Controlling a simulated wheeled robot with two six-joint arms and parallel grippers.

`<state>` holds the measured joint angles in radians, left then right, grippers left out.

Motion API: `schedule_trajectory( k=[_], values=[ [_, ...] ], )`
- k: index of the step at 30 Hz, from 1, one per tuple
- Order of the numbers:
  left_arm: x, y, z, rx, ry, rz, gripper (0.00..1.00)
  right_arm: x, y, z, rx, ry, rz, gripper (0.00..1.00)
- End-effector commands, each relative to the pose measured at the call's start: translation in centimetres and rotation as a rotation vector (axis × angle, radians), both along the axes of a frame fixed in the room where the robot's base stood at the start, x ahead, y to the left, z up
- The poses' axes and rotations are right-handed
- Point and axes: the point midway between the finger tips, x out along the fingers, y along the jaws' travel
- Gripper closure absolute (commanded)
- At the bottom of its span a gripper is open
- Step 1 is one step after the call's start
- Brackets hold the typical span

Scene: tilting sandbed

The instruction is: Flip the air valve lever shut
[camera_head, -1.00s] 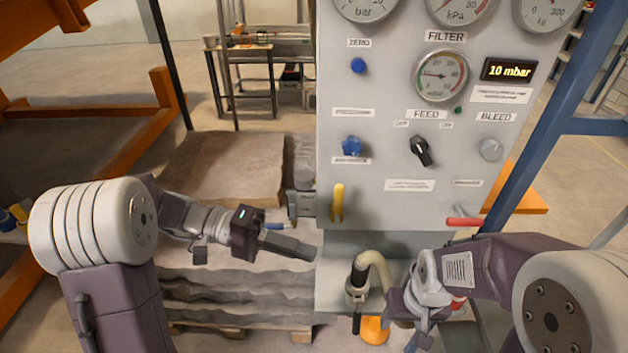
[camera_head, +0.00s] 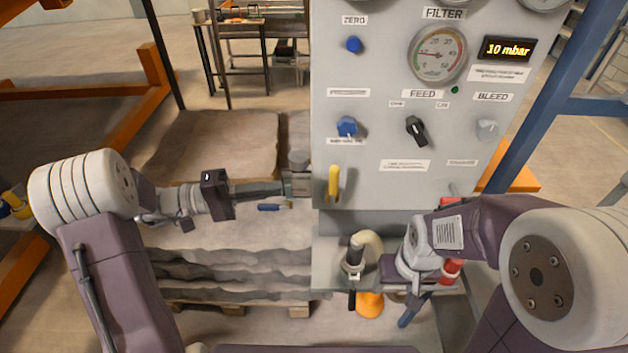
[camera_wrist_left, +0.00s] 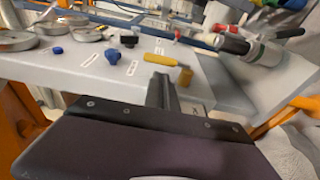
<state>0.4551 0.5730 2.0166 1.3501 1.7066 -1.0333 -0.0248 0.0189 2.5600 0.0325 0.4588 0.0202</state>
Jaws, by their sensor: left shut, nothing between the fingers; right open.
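A yellow lever (camera_head: 333,183) hangs down on the lower left of the grey panel, and I take it as the air valve lever; its label is unreadable. In the left wrist view the yellow lever (camera_wrist_left: 160,61) lies just beyond my fingertips. My left gripper (camera_head: 284,188) is shut and empty, pointing right at the panel's left edge, left of the lever. It also shows in the left wrist view (camera_wrist_left: 160,88). Whether it touches the lever I cannot tell. My right gripper (camera_head: 392,268) is low beneath the panel, beside the hose; its fingers are partly hidden. It is open.
The panel (camera_head: 385,195) carries a blue knob (camera_head: 347,126), a black feed switch (camera_head: 416,130) and a gauge (camera_head: 437,53). A bent hose with a nozzle (camera_head: 354,257) stands below.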

Motion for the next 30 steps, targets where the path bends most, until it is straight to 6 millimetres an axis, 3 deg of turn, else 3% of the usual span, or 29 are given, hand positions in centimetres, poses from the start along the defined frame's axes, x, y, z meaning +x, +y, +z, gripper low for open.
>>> schedule_trajectory(
  k=[6,13,18,30],
  values=[
    [0.8,-4.8,0.3,0.001,0.001,-0.006,1.00,0.0,0.0,1.2,0.000,0.000,0.000,0.40],
    [1.6,-8.4,0.2,0.001,0.001,-0.003,1.00,0.0,0.0,2.2,0.000,0.000,0.000,0.40],
    [1.8,-9.4,0.1,0.001,0.000,0.000,1.00,0.0,0.0,2.3,0.000,0.000,0.000,0.40],
    [2.0,-9.5,0.1,0.012,-0.002,0.000,1.00,0.0,0.0,2.4,0.000,0.000,0.000,0.40]
  ],
)
